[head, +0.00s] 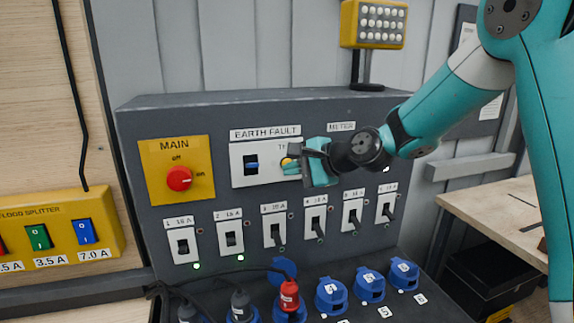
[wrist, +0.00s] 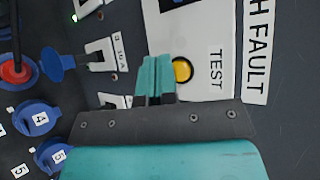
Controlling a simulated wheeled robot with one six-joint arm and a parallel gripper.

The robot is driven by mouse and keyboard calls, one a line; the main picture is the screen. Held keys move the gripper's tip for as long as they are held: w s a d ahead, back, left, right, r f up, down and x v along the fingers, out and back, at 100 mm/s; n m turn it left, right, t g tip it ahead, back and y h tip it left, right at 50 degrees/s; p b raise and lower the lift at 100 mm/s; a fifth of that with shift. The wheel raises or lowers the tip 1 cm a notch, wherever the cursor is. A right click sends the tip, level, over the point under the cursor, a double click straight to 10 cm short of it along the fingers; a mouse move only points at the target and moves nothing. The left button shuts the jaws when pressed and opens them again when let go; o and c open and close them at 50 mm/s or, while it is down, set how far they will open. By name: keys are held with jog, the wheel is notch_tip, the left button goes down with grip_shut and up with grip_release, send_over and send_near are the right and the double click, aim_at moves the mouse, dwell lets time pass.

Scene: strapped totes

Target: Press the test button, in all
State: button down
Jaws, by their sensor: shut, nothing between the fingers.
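The yellow round test button (wrist: 182,70) sits on the white earth fault plate beside the word TEST in the wrist view. In the head view only a sliver of the button (head: 286,162) shows, mostly hidden by my gripper (head: 298,160). My gripper is shut and empty at the plate. In the wrist view its teal fingertips (wrist: 156,66) lie just left of the button, overlapping its edge in the picture. I cannot tell whether they touch it. The earth fault plate (head: 240,178) also carries a dark switch with a blue lever (head: 251,165).
A red MAIN knob (head: 179,178) on a yellow plate is left of the earth fault plate. Several breaker switches (head: 231,238) run below, with green lights under the first two. Blue sockets (head: 331,296) and plugged cables sit lower. A yellow lamp (head: 375,24) stands on top.

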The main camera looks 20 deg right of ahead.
jog(key=shift+w, duration=0.15)
dwell(0.7)
jog(key=shift+w, duration=0.25)
jog(key=shift+w+p, duration=0.4)
dwell(0.6)
jog(key=shift+s, duration=0.8)
jog(key=s+b, duration=0.1)
jog(key=s, duration=0.4)
dwell(0.4)
dwell(0.4)
